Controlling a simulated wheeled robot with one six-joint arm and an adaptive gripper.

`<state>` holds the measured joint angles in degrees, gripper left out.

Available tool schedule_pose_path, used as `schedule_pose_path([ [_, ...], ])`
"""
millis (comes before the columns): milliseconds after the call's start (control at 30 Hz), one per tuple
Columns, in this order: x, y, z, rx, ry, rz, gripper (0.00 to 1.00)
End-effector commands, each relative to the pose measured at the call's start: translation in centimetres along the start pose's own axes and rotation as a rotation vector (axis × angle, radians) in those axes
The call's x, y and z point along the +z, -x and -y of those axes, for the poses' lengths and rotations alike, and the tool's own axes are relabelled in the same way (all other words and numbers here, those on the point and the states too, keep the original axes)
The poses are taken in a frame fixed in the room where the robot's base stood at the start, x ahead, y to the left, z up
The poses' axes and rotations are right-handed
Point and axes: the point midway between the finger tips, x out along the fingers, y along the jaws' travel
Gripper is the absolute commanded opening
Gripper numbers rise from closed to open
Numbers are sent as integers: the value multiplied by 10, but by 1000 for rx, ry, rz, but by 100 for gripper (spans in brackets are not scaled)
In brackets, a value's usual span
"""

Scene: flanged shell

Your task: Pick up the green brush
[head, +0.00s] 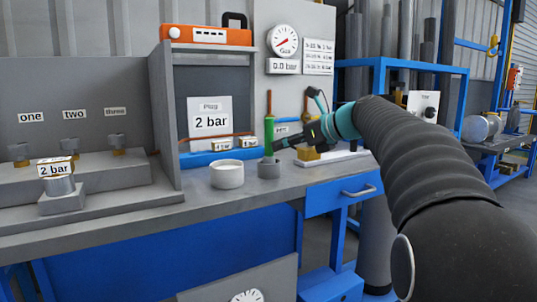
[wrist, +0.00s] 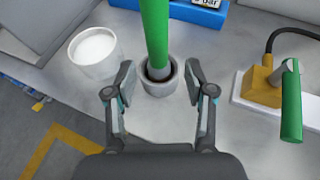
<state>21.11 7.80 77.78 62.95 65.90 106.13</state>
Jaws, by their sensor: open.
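The green brush (head: 268,128) stands upright in a small grey cup (head: 269,169) on the workbench. In the wrist view the brush's green handle (wrist: 155,35) rises from the grey cup (wrist: 160,86). My gripper (wrist: 160,82) is open, with one finger on each side of the cup and the foot of the brush in that view. In the head view my gripper (head: 279,145) reaches in from the right, close beside the brush. I cannot tell whether a finger touches it. The brush's lower end is hidden inside the cup.
A white bowl (head: 227,174) stands left of the cup. To the right, a brass block (wrist: 262,85) with a cable sits on a white base, with a second green handle (wrist: 291,105) beside it. A blue rail (wrist: 198,12) lies behind. Bare bench top shows in front.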

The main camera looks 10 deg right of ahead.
Motion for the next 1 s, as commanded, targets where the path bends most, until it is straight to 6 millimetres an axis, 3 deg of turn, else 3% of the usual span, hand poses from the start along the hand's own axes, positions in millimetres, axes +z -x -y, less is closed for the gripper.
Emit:
schedule_pose_path([
  [267, -1, -15, -1, 0, 1, 0, 54],
  [600, -3, -58, -3, 2, 1, 0, 54],
  [867, -2, -62, -3, 0, 2, 0, 54],
  [1000, -3, -62, -3, 0, 1, 0, 24],
])
